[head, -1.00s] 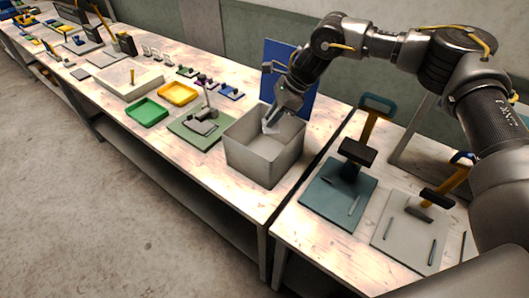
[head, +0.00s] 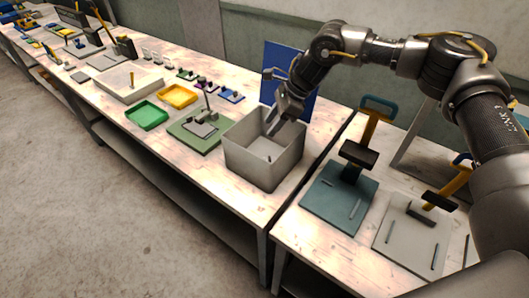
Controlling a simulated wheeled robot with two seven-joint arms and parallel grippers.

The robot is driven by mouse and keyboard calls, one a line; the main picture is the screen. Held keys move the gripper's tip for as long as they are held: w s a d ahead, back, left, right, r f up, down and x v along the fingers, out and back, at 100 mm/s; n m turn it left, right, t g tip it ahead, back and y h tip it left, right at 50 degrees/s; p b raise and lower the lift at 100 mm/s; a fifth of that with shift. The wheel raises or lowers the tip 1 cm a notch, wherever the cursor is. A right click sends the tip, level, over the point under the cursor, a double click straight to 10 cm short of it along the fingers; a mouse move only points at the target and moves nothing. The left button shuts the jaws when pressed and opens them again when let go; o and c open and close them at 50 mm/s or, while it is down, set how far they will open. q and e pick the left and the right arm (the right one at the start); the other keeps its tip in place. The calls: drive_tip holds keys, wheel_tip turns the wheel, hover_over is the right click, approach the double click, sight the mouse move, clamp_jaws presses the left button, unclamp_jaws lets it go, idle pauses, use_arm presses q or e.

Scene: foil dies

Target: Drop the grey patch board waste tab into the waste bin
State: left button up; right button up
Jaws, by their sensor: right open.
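The waste bin (head: 248,166) is an open grey box at the right end of the long table. My right gripper (head: 272,130) points down into its mouth, with its jaws open and nothing seen between them. The grey patch board waste tab is not clearly visible. A tiny pale mark shows by the bin's near top corner, and I cannot tell whether it is the tab. The bin's floor is largely hidden by its walls. My left gripper is not in view.
A green board with a clamp (head: 200,128) stands left of the bin, near green (head: 146,115) and yellow (head: 178,95) trays. A blue panel (head: 303,102) stands behind. Right of a gap, another table holds a teal press plate (head: 330,213) and a grey one (head: 398,245).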

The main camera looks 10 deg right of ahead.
drive_tip(key=b+v, duration=0.2)
drive_tip(key=v, duration=0.8)
drive_tip(key=shift+r+b, duration=0.2)
drive_tip(key=shift+b, duration=0.2)
